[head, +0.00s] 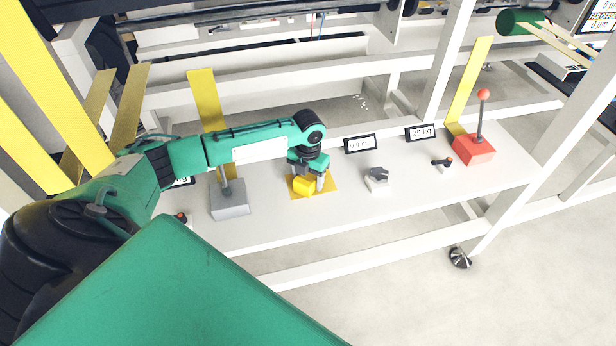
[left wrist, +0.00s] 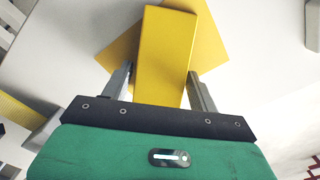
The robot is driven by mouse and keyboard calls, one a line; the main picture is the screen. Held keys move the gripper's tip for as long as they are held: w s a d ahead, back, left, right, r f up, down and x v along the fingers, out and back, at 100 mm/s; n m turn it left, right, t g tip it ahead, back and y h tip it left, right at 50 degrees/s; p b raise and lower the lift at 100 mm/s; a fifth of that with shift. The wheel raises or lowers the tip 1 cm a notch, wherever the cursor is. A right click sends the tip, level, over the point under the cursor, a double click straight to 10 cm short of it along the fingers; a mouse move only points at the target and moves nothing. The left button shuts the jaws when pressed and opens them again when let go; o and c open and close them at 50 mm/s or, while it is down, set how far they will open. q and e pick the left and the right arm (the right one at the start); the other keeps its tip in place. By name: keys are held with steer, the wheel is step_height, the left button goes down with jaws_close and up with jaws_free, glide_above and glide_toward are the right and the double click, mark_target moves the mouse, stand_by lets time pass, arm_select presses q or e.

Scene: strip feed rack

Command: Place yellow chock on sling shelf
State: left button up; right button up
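The yellow chock (head: 303,186) is at my left gripper (head: 312,180), over a flat yellow pad (head: 327,183) on the white shelf (head: 270,222). In the left wrist view the chock (left wrist: 165,50) lies lengthwise between the two grey fingers (left wrist: 162,82), which appear to meet its sides. The pad (left wrist: 120,50) shows behind it, turned at an angle to the chock. I cannot tell whether the chock touches the pad. My right gripper is not in view.
To the right are a small grey-and-black item (head: 377,178), a small red-tipped black item (head: 443,163) and a red block with a lever (head: 474,149). Small displays (head: 360,144) line the back.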

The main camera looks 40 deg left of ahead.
mark_target(308, 177)
arm_select(q)
steer(key=shift+o, duration=0.6)
steer(key=shift+r, duration=0.1)
steer(key=shift+r, duration=0.25)
step_height(308, 177, up, 12)
steer(key=b, duration=0.2)
steer(key=shift+f, duration=0.15)
